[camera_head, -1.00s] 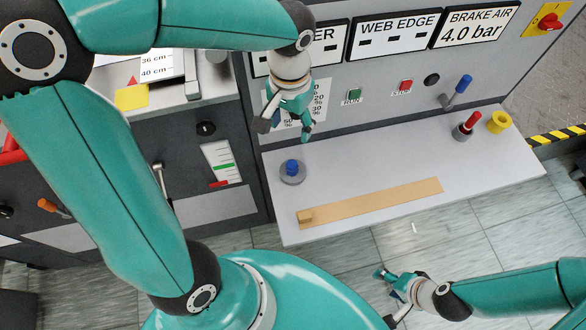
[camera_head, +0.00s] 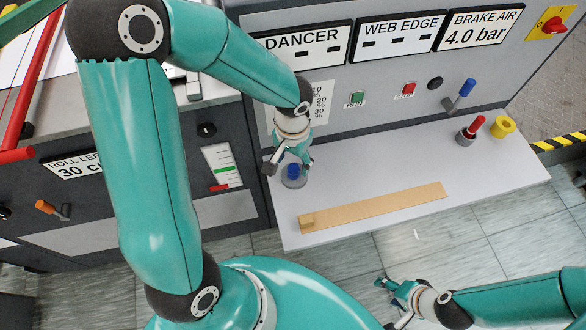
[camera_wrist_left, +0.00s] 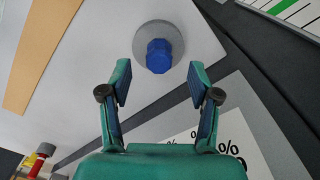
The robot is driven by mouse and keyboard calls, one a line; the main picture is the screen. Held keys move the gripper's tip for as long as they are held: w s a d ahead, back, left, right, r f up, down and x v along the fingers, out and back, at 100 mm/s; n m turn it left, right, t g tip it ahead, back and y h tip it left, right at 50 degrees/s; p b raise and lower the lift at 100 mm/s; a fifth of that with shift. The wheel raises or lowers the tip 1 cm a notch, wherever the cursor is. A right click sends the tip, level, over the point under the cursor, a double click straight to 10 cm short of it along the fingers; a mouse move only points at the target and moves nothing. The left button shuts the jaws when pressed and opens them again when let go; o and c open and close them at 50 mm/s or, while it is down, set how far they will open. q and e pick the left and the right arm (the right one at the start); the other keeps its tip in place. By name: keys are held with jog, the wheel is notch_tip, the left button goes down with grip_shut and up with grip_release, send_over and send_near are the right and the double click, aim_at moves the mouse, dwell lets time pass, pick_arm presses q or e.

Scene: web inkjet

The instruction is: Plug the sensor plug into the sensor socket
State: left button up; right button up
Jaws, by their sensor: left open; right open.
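A blue plug-like piece (camera_head: 293,170) stands on a round grey base on the pale shelf; I take it as the sensor plug. It also shows in the left wrist view (camera_wrist_left: 159,55), just ahead of and between the fingertips. My left gripper (camera_head: 290,163) is open above and around it, with no finger visibly touching it. The left wrist view shows both fingers (camera_wrist_left: 159,78) spread apart. A round black fitting (camera_head: 435,82) on the panel may be the sensor socket; I cannot tell for sure. My right gripper (camera_head: 386,303) is open and empty, low in front of the shelf.
The shelf (camera_head: 380,165) also bears a flat tan strip (camera_head: 375,207), a red-topped piece in a grey holder (camera_head: 466,136) and a yellow ring (camera_head: 503,127). A blue-handled lever (camera_head: 462,93) juts from the panel beside the black fitting.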

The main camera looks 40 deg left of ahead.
aim_at(294, 166)
pick_arm(q)
jog(key=f, duration=0.4)
jog(key=shift+w+f, duration=0.25)
jog(key=shift+w, duration=0.05)
grip_shut()
jog(key=shift+r, duration=0.1)
